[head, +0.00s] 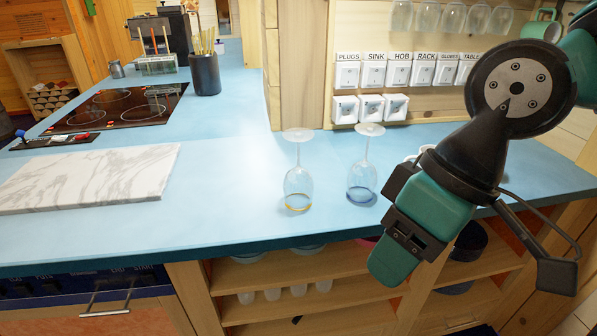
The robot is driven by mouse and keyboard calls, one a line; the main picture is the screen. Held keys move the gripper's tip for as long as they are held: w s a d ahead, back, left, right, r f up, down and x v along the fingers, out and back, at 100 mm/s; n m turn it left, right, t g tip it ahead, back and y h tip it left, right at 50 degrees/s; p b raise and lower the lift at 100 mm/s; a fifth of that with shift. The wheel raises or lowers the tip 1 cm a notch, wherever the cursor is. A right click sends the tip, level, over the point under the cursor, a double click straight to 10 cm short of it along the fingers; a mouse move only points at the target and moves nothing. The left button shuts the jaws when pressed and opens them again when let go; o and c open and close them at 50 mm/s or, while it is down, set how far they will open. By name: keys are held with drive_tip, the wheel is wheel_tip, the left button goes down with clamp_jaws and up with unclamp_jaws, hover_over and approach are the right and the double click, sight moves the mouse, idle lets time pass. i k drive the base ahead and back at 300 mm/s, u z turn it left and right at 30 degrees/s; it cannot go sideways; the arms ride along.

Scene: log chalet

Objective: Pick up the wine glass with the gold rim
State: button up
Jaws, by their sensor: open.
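The wine glass with the gold rim (298,180) stands upside down on the blue counter, its foot up and its gold rim down, near the front edge. A second upside-down wine glass with a blue rim (362,179) stands just to its right, apart from it. My gripper (485,255) is at the right of the picture, to the right of both glasses and nearer to me. Its jaws are apart and I see nothing held. My arm hides part of the counter and a white cup (413,158) behind it.
A marble board (90,178) and a hob (118,106) lie to the left. A dark utensil pot (205,75) stands behind. Labelled switches (398,73) and hanging glasses (450,17) are on the back wall. Open shelves (300,272) lie below the counter. Counter left of the gold-rimmed glass is clear.

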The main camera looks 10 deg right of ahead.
sight(297, 185)
drive_tip(key=z, duration=0.05)
drive_tip(key=k, duration=0.5)
drive_tip(key=u, duration=0.7)
drive_tip(key=i, duration=0.85)
drive_tip(key=z, duration=0.65)
